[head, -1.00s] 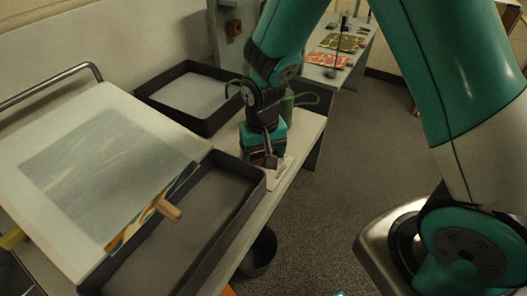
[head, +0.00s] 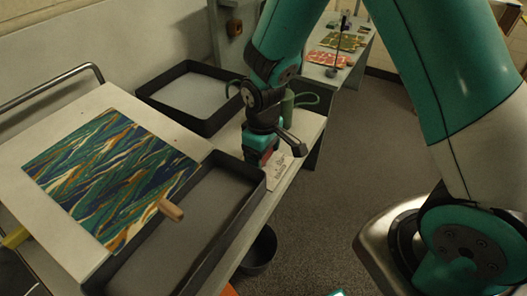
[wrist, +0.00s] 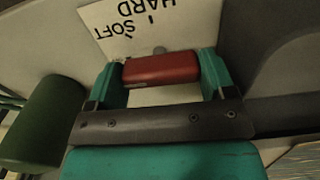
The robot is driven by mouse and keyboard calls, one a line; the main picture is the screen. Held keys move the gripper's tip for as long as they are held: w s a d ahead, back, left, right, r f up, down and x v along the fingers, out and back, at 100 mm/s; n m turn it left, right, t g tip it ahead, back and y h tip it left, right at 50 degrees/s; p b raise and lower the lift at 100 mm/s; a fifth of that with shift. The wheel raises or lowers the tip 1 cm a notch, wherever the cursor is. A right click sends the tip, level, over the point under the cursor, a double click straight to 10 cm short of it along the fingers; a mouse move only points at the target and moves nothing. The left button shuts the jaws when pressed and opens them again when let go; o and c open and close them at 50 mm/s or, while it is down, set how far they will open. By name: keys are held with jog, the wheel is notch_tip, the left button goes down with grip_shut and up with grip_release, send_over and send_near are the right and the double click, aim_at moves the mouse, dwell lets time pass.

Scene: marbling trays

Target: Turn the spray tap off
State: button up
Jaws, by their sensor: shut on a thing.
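The spray tap's red handle (wrist: 160,68) lies between the fingers of my gripper (wrist: 162,76) in the wrist view. The fingers are shut on it, one at each end. A pale plate marked SOFT and HARD (wrist: 150,20) lies just beyond the handle. In the head view my gripper (head: 260,158) is low at the bench's right edge, over the plate (head: 279,172), and mostly hides the tap. A brightly marbled sheet (head: 110,175) lies on the tilted white board (head: 95,108) at left, its pattern clear, with no pale veil over it.
A dark-rimmed tray (head: 228,228) is beside the board, with a wooden peg (head: 171,208) at its edge. Another tray (head: 163,82) lies behind. A green cylinder (wrist: 45,120) stands close left of my gripper. A dark bucket (head: 260,252) is on the floor below.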

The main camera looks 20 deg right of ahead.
jog(key=shift+w+n, duration=0.1)
jog(key=shift+n, duration=0.2)
jog(key=o, duration=0.9)
jog(key=shift+r, duration=0.1)
notch_tip(320, 180, up, 8)
jog(key=p, duration=0.7)
